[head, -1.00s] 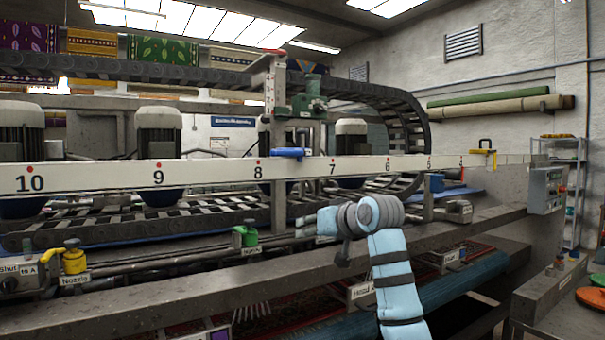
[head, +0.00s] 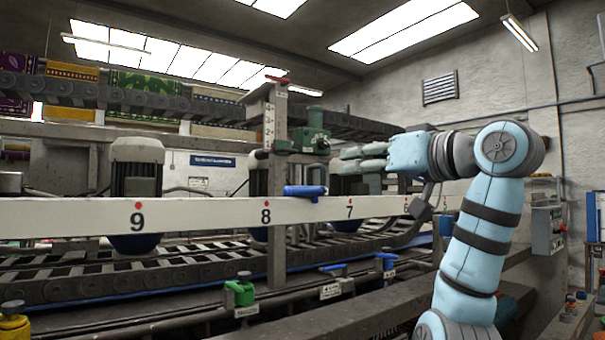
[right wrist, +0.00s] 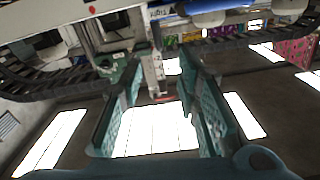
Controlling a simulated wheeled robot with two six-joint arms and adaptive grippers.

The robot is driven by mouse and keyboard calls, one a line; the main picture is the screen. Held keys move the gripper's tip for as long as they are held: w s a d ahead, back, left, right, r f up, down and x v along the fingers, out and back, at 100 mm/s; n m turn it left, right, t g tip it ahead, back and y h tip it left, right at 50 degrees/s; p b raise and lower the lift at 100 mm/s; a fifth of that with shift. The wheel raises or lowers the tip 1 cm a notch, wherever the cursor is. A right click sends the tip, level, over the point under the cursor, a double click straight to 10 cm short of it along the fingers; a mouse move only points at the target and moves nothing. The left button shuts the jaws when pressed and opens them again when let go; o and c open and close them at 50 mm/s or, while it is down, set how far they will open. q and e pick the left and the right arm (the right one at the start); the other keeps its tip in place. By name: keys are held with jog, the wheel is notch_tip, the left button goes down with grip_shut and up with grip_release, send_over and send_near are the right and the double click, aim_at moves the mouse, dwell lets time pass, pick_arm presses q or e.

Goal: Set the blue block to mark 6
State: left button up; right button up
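The blue block (head: 305,191) sits on the white numbered rail (head: 205,216), between marks 8 and 7 and nearer 8. A blue shape (right wrist: 190,7) at the top edge there is probably the block. My left gripper is out of view.
Below the rail are a green valve (head: 239,290) and blue valves (head: 386,262). A control box (head: 547,230) is on the right.

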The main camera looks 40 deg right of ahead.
aim_at(316, 167)
jog(key=w+p, duration=0.1)
jog(key=w, duration=0.5)
jog(key=w+p, duration=0.2)
jog(key=w, duration=0.5)
jog(key=shift+d+r, duration=0.15)
jog(key=shift+s, duration=0.25)
jog(key=shift+c, duration=0.2)
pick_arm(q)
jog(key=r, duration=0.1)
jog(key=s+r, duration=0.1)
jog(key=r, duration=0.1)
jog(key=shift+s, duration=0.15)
pick_arm(e)
jog(key=shift+w, duration=0.1)
grip_shut()
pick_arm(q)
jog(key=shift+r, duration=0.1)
